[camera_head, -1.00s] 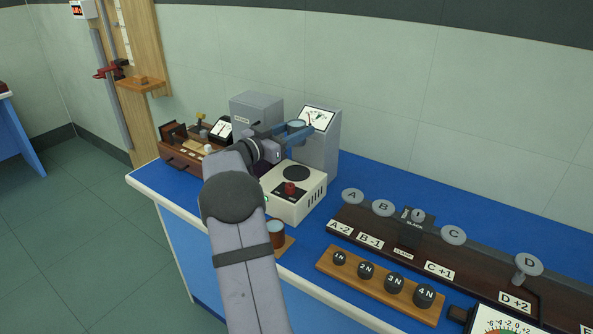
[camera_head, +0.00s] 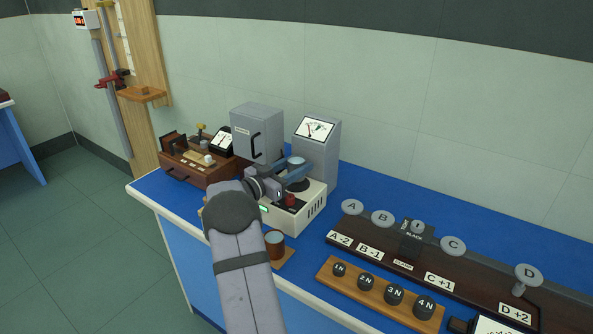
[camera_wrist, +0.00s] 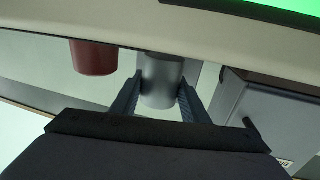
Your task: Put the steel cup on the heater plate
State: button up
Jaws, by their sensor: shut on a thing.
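The steel cup (camera_head: 296,161) is between the fingers of my gripper (camera_head: 293,173), which is shut on it. In the wrist view the grey cup (camera_wrist: 161,83) sits between the two dark fingertips (camera_wrist: 160,92).
A grey meter box (camera_head: 318,150) stands right behind the heater, and a grey cabinet (camera_head: 257,133) to its left. A brown cup (camera_head: 275,245) stands in front, near my arm. A wooden weight rack (camera_head: 380,293) and a labelled dark rail (camera_head: 465,273) are to the right.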

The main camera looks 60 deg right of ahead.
jog(key=shift+f, duration=0.85)
jog(key=shift+f, duration=0.25)
jog(key=o, duration=1.2)
jog(key=shift+r, duration=0.1)
jog(key=shift+r, duration=0.15)
jog(key=shift+w+a, duration=0.1)
jog(key=shift+a, duration=0.25)
jog(key=a, duration=0.3)
jog(key=w+a+b, duration=0.1)
jog(key=a, duration=0.3)
jog(key=w+a+b, duration=0.1)
jog(key=a, duration=0.3)
jog(key=shift+w, duration=0.1)
